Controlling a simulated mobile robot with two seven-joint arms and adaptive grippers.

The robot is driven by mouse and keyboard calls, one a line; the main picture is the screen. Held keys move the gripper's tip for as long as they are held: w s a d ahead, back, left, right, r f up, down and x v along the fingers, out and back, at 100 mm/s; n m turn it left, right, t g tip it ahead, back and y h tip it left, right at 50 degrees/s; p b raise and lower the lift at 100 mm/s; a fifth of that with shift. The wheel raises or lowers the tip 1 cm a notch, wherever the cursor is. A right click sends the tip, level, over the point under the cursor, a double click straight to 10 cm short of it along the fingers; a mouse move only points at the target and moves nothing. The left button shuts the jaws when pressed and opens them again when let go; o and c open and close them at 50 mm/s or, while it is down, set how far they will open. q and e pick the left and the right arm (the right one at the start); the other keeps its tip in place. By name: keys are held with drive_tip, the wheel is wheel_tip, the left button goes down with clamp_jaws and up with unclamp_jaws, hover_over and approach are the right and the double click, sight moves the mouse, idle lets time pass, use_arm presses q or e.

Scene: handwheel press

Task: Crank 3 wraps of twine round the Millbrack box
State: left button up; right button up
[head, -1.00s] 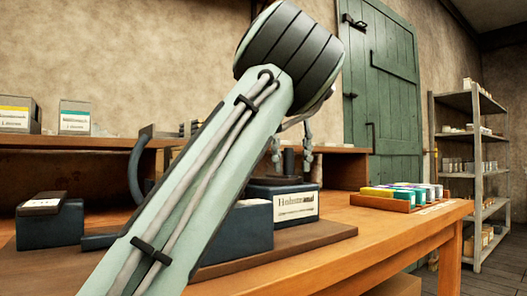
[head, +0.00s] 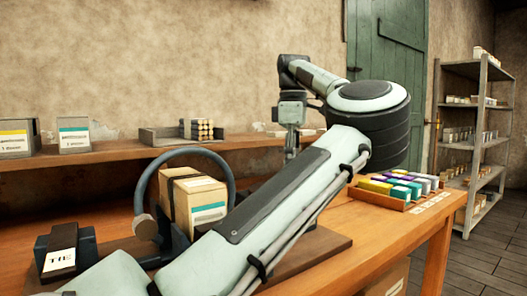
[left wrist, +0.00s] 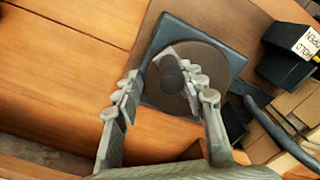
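A tan cardboard box (head: 196,194) with a dark band and a white and teal label stands within a large blue-grey ring (head: 226,168) on the bench; its name is unreadable. A round knob (head: 146,227) sits at the ring's lower left. My left arm crosses in front and hides the machine's right side. In the left wrist view my left gripper (left wrist: 160,70) is open, its fingers apart over a brown disc (left wrist: 190,95) with a dark hub on a square plate (left wrist: 228,57). I cannot tell whether they touch it. Twine is not clearly visible. My right gripper is not in view.
A dark block (head: 66,255) with a white label stands at front left; a labelled dark block (left wrist: 283,66) shows in the wrist view. A tray (head: 397,201) of coloured boxes is at right. The back ledge (head: 110,157) holds labelled bins. The right front bench top is clear.

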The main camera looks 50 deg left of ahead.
use_arm(q)
drive_tip(key=a+n+p, duration=0.1)
drive_tip(key=n, duration=0.1)
drive_tip(key=a+n+p, duration=0.1)
drive_tip(key=n, duration=0.2)
drive_tip(key=shift+a+r, duration=0.1)
drive_tip(key=shift+r, duration=0.1)
drive_tip(key=n, duration=0.1)
drive_tip(key=a+n+p, duration=0.1)
drive_tip(key=n, duration=0.1)
drive_tip(key=s+n+p, duration=0.1)
drive_tip(key=n, duration=0.1)
drive_tip(key=shift+a+f, duration=0.1)
drive_tip(key=shift+a, duration=0.3)
drive_tip(key=n, duration=0.1)
drive_tip(key=s+n, duration=0.1)
drive_tip(key=n, duration=0.1)
drive_tip(key=a+n, duration=0.1)
drive_tip(key=n, duration=0.1)
drive_tip(key=shift+s+a+f+p, duration=0.1)
drive_tip(key=shift+s+p, duration=0.15)
drive_tip(key=shift+p, duration=0.05)
drive_tip(key=n, duration=0.1)
drive_tip(key=s+n, duration=0.1)
drive_tip(key=n, duration=0.2)
drive_tip(key=shift+s+a+n, duration=0.2)
drive_tip(key=shift+s+n, duration=0.1)
drive_tip(key=shift+s, duration=0.05)
